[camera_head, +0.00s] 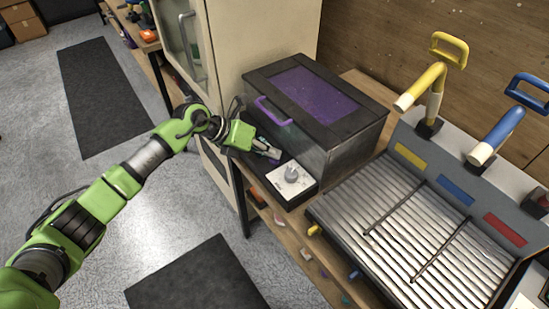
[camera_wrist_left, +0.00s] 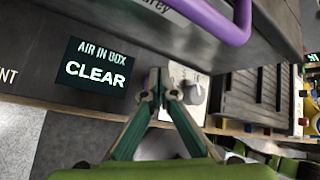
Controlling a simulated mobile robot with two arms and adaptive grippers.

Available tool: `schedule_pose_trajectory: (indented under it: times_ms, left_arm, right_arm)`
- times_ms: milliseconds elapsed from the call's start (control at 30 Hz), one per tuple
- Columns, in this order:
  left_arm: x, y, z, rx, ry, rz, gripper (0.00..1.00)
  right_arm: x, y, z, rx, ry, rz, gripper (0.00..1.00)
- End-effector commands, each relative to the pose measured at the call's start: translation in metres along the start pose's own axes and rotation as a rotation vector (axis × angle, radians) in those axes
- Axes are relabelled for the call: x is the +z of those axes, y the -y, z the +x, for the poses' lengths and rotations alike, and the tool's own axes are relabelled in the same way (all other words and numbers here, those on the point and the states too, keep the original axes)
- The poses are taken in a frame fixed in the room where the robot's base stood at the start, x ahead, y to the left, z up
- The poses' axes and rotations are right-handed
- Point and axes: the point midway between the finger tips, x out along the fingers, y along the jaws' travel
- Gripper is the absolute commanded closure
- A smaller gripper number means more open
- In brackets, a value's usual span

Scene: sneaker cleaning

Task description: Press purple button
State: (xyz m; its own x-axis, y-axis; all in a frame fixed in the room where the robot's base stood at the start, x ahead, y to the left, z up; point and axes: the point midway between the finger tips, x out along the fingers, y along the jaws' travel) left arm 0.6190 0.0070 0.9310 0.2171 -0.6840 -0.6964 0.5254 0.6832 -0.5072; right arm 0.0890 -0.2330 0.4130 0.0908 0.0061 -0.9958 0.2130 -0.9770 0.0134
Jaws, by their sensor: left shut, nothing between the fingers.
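No purple button shows clearly in either view; my left gripper may cover it. A dark box with a purple window (camera_head: 316,90) and a purple handle (camera_head: 275,112) stands on the bench; the handle also shows in the left wrist view (camera_wrist_left: 215,20). In front of the box is a black control strip with a white knob panel (camera_head: 306,186). My left gripper (camera_head: 276,155) is over this strip, left of the knob; in the left wrist view its fingertips (camera_wrist_left: 162,82) are together and empty, beside the white panel (camera_wrist_left: 178,76). I cannot tell whether they touch the strip.
A display (camera_wrist_left: 95,73) reading "AIR IN BOX CLEAR" is on the strip. A grey ribbed tray (camera_head: 390,215) stands right of the box, with yellow (camera_head: 420,85) and blue (camera_head: 495,135) nozzles behind it. A pale cabinet (camera_head: 235,45) stands behind my left gripper.

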Motion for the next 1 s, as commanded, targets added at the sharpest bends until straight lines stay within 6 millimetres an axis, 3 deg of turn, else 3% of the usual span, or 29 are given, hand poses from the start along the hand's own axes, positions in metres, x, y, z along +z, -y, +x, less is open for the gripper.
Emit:
schedule_pose_trajectory:
  times_ms: [567,1000]
  left_arm:
    - [-0.003,-0.002,0.003,0.001,-0.002,-0.001,1.00]
    - [0.007,0.008,-0.011,0.000,-0.001,-0.001,1.00]
  right_arm:
    - [0.001,-0.004,0.002,0.004,0.001,-0.001,0.60]
    - [-0.001,-0.004,-0.011,0.004,0.001,0.000,0.60]
